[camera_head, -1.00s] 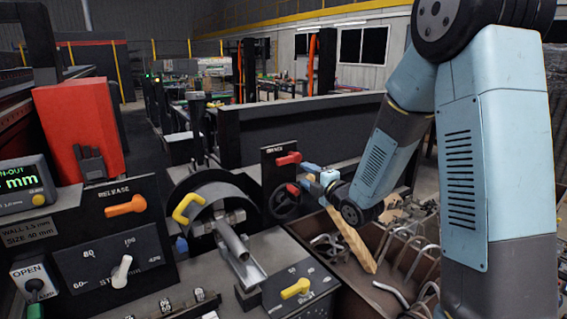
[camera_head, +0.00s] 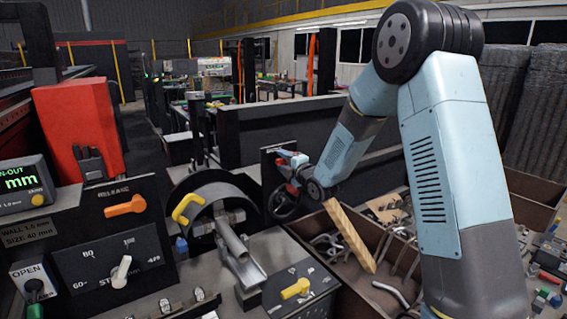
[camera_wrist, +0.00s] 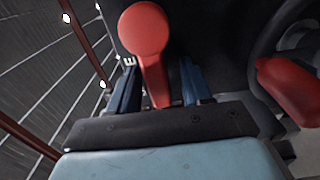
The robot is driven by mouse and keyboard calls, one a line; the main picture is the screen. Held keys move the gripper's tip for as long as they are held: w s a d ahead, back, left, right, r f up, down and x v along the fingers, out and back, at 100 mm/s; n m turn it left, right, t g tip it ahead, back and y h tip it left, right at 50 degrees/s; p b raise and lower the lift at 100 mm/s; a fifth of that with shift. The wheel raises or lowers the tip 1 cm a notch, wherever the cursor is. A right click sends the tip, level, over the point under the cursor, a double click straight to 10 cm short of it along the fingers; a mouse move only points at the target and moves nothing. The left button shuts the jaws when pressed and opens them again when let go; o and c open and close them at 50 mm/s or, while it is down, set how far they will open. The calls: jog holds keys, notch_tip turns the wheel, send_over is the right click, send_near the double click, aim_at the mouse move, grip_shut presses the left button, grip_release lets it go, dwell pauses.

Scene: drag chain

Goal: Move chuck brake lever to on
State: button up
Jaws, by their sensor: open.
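The chuck brake lever (camera_wrist: 146,32) is red with a round knob. It shows large in the wrist view, with its shaft running down between my fingers. My gripper (camera_wrist: 160,82) is open, one blue finger on each side of the lever; whether either finger touches it I cannot tell. In the head view my gripper (camera_head: 284,157) is at the black brake panel (camera_head: 267,170), behind the machine's front consoles. There it hides most of the lever and part of the panel's label. The on and off marks cannot be read.
A black handwheel with a red handle (camera_wrist: 290,88) is close on the right in the wrist view. Below my arm in the head view is a brown bin (camera_head: 345,290) of bent tubes with a wooden bar (camera_head: 350,237). A yellow lever (camera_head: 187,207) stands left.

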jog(key=shift+w, duration=0.1)
jog(key=shift+c, duration=0.3)
grip_shut()
dwell(0.4)
